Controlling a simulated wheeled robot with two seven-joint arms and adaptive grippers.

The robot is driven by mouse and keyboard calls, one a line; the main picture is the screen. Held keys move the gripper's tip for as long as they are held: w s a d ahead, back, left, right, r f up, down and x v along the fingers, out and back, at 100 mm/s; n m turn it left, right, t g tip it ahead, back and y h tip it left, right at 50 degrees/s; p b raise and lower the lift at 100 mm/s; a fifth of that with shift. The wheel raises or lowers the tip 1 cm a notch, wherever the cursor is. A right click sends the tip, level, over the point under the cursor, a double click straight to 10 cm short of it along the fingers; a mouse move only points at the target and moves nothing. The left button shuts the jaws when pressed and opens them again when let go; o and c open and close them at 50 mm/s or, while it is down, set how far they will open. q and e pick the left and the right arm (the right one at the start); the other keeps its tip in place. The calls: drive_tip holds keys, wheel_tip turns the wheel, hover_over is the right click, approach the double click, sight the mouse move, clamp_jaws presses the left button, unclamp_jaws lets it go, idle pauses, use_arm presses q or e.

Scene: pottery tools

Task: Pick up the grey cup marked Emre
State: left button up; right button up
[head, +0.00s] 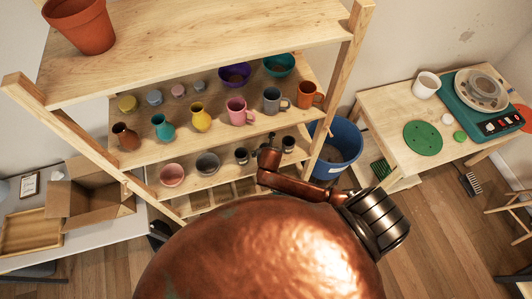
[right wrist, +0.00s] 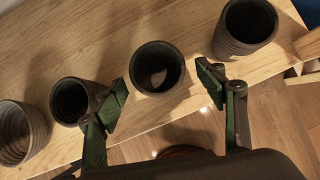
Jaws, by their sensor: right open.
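Dark grey cups stand in a row on the lower wooden shelf, one (head: 241,155) left of my right gripper (head: 268,155) and one (head: 288,143) right of it. In the right wrist view, my open right gripper (right wrist: 164,90) has a dark cup (right wrist: 157,66) just beyond and between its fingertips, not gripped. Another dark cup (right wrist: 70,98) is at the left finger, partly hidden by it. A ribbed dark cup (right wrist: 246,27) is at upper right. No name is legible on any cup, so I cannot tell which is Emre's. My left gripper is not in view.
The upper shelf board (head: 200,45) overhangs the rows. A grey mug (head: 271,100) stands on the shelf above, beside pink and orange mugs. A blue bin (head: 345,140) stands at right.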

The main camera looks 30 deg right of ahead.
drive_tip(key=shift+x, duration=1.95)
drive_tip(key=shift+s, duration=0.1)
drive_tip(key=shift+c, duration=0.3)
drive_tip(key=c, duration=1.4)
